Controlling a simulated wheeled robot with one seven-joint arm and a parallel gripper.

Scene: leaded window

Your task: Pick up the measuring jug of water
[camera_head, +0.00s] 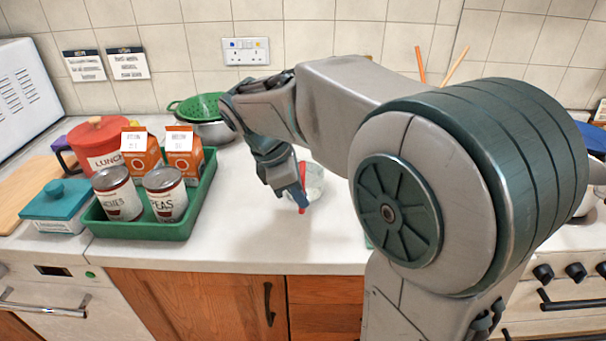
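The clear measuring jug (316,182) stands on the pale worktop, right of the green tray. A red upright part, which looks like its handle (302,170), faces my gripper. My gripper (298,194) points down at the jug's left side, with its dark fingertips at the red part. The finger in front overlaps the red part, so I cannot tell whether the fingers touch it or are closed on it. My gripper and arm hide some of the jug. The water level is too small to make out.
A green tray (146,230) with two cans and two orange cartons stands left of my gripper. Worktop in front of the jug is clear; my arm blocks the right.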

